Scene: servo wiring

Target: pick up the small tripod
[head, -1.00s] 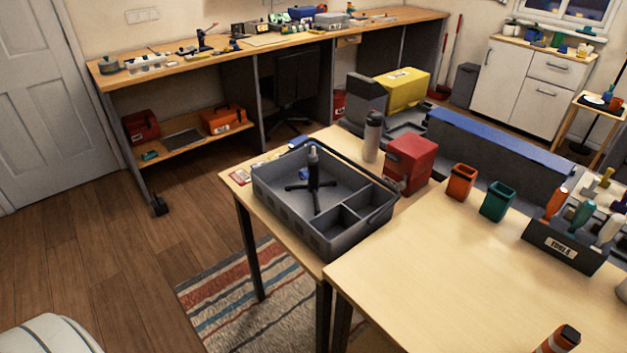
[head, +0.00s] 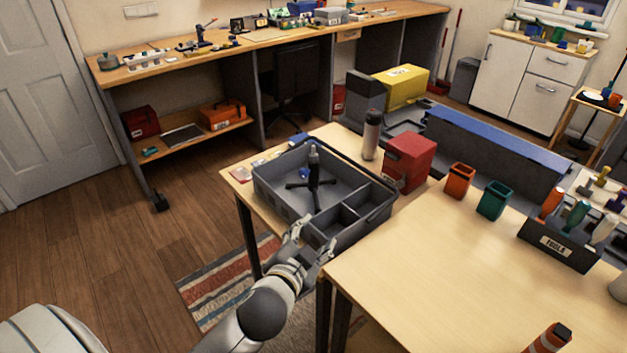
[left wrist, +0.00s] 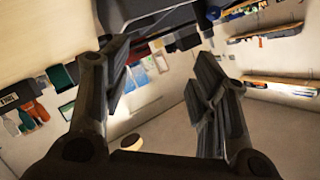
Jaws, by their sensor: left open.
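The small tripod (head: 314,172) is dark, with a thick upright stem and short spread legs. It stands upright in the large compartment of the grey tray (head: 283,218). My left gripper (head: 312,240) is at the tray's near side in the head view, in front of the small compartments and apart from the tripod. In the left wrist view its two dark fingers (left wrist: 165,85) are spread with nothing between them. The tripod cannot be made out in the left wrist view. My right gripper is not in view.
A red box (head: 408,163) and a grey bottle (head: 371,136) stand right of and behind the tray. An orange cup (head: 459,180), a green cup (head: 494,200) and a tool holder (head: 556,245) stand farther right. The near table's middle (head: 430,270) is clear.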

